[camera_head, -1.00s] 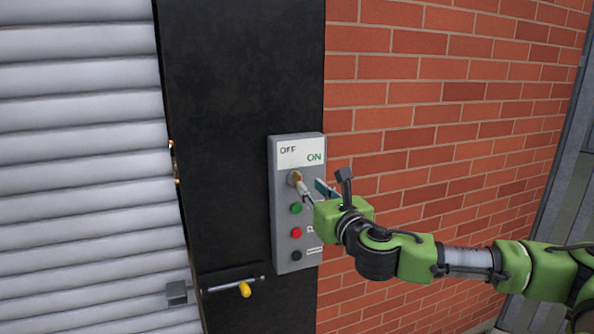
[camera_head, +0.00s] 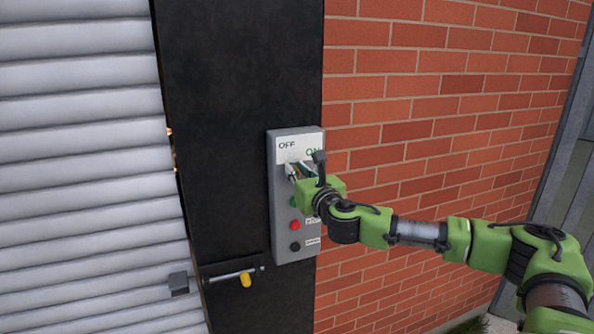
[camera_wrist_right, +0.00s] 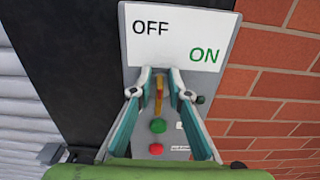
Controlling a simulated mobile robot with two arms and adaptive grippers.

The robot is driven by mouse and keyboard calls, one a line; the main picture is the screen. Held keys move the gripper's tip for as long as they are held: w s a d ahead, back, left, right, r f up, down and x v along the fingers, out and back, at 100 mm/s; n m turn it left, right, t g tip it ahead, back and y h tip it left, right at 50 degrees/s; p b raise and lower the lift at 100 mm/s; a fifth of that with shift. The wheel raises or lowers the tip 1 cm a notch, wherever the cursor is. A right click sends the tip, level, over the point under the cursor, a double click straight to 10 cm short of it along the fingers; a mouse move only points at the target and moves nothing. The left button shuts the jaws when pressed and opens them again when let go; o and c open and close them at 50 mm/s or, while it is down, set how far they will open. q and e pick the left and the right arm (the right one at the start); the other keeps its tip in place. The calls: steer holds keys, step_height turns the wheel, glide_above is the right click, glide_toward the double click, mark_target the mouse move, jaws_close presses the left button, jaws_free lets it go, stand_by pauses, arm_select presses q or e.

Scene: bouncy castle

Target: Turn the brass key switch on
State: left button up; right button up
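A grey control box (camera_head: 281,220) is mounted on a black post; its white label reads OFF on the left and ON on the right. The brass key (camera_wrist_right: 159,84) stands just below the label in the right wrist view, near upright. My right gripper (camera_head: 300,171) is at the box, in front of the key switch, and hides most of it in the head view. In the wrist view the two fingers of the right gripper (camera_wrist_right: 160,76) stand one on each side of the key, with a visible gap on both sides. My left gripper is not in view.
Below the key are a green button (camera_wrist_right: 158,126), a red button (camera_head: 295,225) and a black button (camera_head: 295,246). A bolt with a yellow knob (camera_head: 246,280) sits lower on the post. A ribbed shutter (camera_head: 80,160) is left, a brick wall (camera_head: 430,110) right.

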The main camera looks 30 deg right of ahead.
jaws_close()
steer(key=m, duration=0.1)
steer(key=m+b, duration=0.1)
steer(key=m, duration=0.1)
steer(key=shift+d+f, duration=0.2)
steer(key=shift+d, duration=0.05)
steer(key=shift+s+d+f+m+b, duration=0.1)
steer(key=shift+d+f+m+b, duration=0.15)
steer(key=shift+m+b, duration=1.55)
steer(key=shift+s+d+f+m+b, duration=0.1)
steer(key=shift+d+f+m+b, duration=0.2)
steer(key=shift+m, duration=2.85)
steer(key=shift+d+f+m+b, duration=0.15)
steer(key=shift+m+b, duration=1)
steer(key=shift+m, duration=1.3)
